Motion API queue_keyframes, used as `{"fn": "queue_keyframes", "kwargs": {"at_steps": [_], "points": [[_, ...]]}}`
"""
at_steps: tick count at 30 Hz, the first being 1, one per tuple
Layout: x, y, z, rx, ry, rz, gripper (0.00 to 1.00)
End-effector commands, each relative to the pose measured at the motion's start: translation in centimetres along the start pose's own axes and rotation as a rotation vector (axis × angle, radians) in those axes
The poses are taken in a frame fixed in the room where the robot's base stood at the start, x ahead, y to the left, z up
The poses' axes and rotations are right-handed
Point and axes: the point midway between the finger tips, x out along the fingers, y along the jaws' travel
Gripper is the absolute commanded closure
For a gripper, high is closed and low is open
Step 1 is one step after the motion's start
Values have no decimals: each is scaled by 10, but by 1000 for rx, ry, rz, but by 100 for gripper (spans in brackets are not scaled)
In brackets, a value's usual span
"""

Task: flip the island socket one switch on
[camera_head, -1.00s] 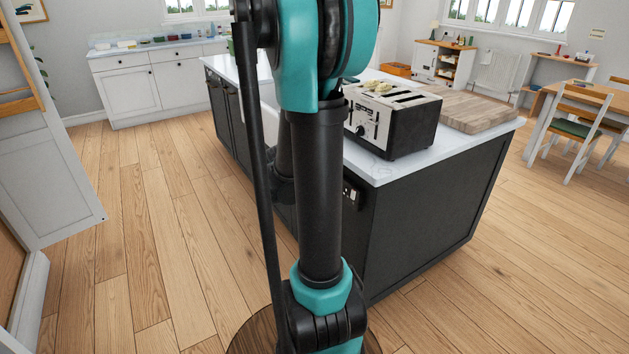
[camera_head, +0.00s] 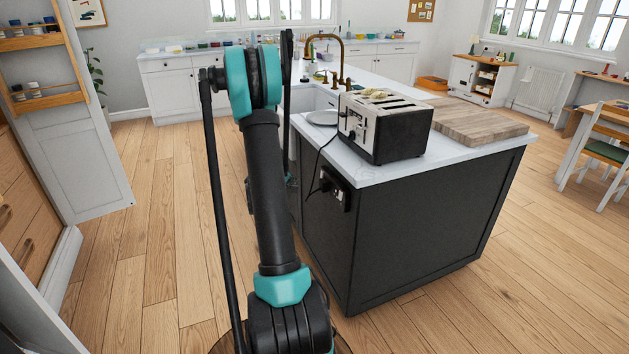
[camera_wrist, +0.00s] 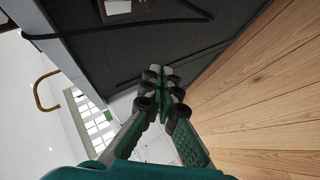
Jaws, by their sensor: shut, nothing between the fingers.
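The island socket (camera_head: 335,188) is a dark plate with pale parts on the side of the dark kitchen island (camera_head: 420,225), below the worktop. A black cord runs from the toaster to it. Its switches are too small to tell on from off. In the wrist view, a pale-fronted fitting that looks like the socket (camera_wrist: 117,7) is cut by the top edge, with the cord beside it. My gripper (camera_wrist: 163,76) is shut and empty, its fingertips in front of the dark panel, below the fitting in that view. In the head view the gripper is mostly hidden behind my arm.
The toaster (camera_head: 385,125) stands on the white worktop (camera_head: 450,155) above the socket, beside a wooden board (camera_head: 475,121). A brass tap (camera_head: 325,50) and a plate (camera_head: 322,117) are behind. Wooden floor (camera_head: 165,240) is clear left of the island.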

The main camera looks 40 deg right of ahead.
Motion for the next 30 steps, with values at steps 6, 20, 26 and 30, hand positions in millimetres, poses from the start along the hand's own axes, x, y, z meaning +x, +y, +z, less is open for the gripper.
{"fn": "queue_keyframes", "kwargs": {"at_steps": [6, 20, 26, 30], "points": [[2, 0, 0, -2, 0, 3, 100], [17, 12, 12, 0, -2, 3, 100], [36, 26, 26, 1, -2, 3, 100], [48, 34, 34, 0, -1, 3, 100]]}}
